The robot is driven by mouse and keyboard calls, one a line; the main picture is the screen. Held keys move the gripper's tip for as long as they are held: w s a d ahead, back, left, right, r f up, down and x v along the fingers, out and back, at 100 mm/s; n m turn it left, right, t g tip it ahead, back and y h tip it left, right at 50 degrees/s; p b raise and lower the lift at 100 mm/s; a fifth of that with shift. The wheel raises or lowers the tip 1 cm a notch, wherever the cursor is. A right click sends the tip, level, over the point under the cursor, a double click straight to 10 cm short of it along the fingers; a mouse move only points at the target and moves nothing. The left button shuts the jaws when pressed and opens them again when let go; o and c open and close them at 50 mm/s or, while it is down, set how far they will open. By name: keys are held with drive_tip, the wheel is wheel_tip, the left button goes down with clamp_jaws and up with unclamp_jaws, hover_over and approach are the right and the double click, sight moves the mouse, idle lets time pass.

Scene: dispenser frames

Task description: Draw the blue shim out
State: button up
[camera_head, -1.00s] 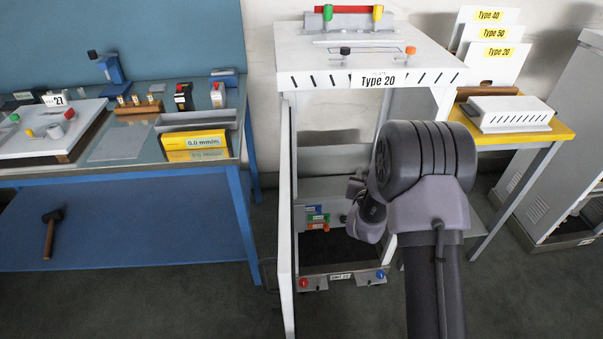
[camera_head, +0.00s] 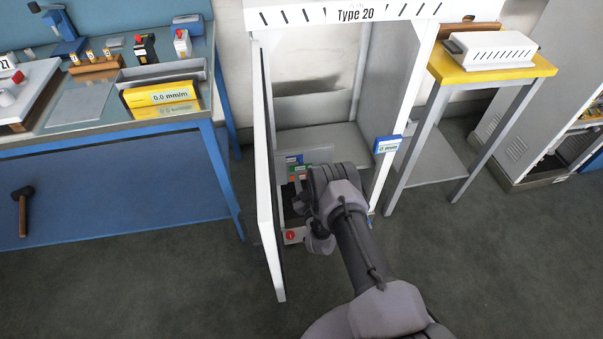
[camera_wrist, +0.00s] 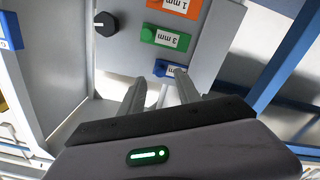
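The blue shim (camera_head: 294,159) shows at the top of a stack of labelled shims inside the open white Type 20 dispenser frame. Green and orange shims lie below it. In the wrist view the blue shim (camera_wrist: 161,68) is partly covered by a fingertip, and its label is only partly readable. My gripper (camera_wrist: 160,78) is open, with a gap between its two fingers. The right fingertip overlaps the blue shim's label in the picture; I cannot tell whether it touches. In the head view my wrist hides the fingers.
The green 3 mm shim (camera_wrist: 165,37) and orange 1 mm shim (camera_wrist: 180,7) are close by, with a black knob (camera_wrist: 106,24) beside them. The open white door (camera_head: 264,180) stands left of my arm. A blue-labelled block (camera_head: 388,145) is on the right post.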

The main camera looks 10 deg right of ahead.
sight(302, 164)
drive_tip(key=shift+w+b, duration=0.7)
drive_tip(key=shift+w, duration=1.6)
clamp_jaws()
drive_tip(key=shift+s, duration=0.1)
